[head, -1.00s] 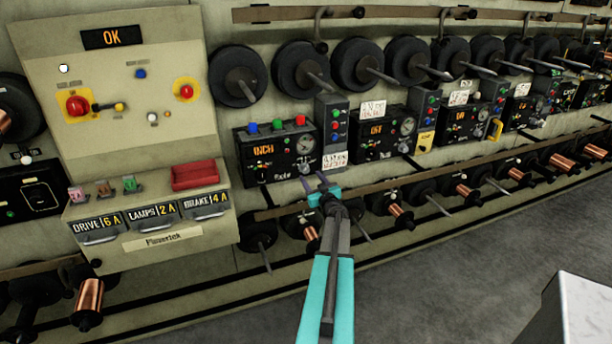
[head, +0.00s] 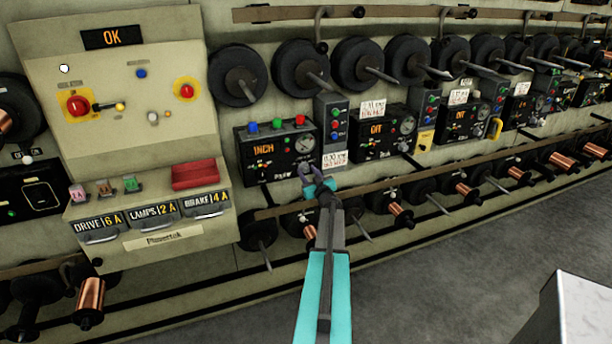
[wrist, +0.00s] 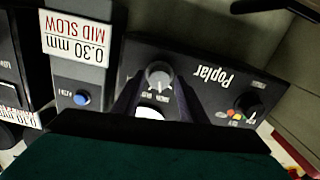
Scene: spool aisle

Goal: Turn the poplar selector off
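The Poplar unit (head: 250,158) is a black box with an orange INCH display, blue, green and red top buttons and a round gauge. In the wrist view its panel (wrist: 205,58) appears upside down with the name Poplar. A grey round knob (wrist: 158,74) with a pale pointer mark lies between and just beyond my fingertips there. A second, black knob (wrist: 248,103) is at the right. My gripper (head: 318,180) is open and empty in front of the unit's lower right corner; it also shows in the wrist view (wrist: 157,90). Contact with the knob cannot be told.
A grey button box (head: 333,112) with a 0.30 mm MID SLOW tag stands right beside the unit. A brown rail (head: 390,189) and spools run below. A control cabinet (head: 140,75) stands left, and a pale block (head: 580,310) at lower right.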

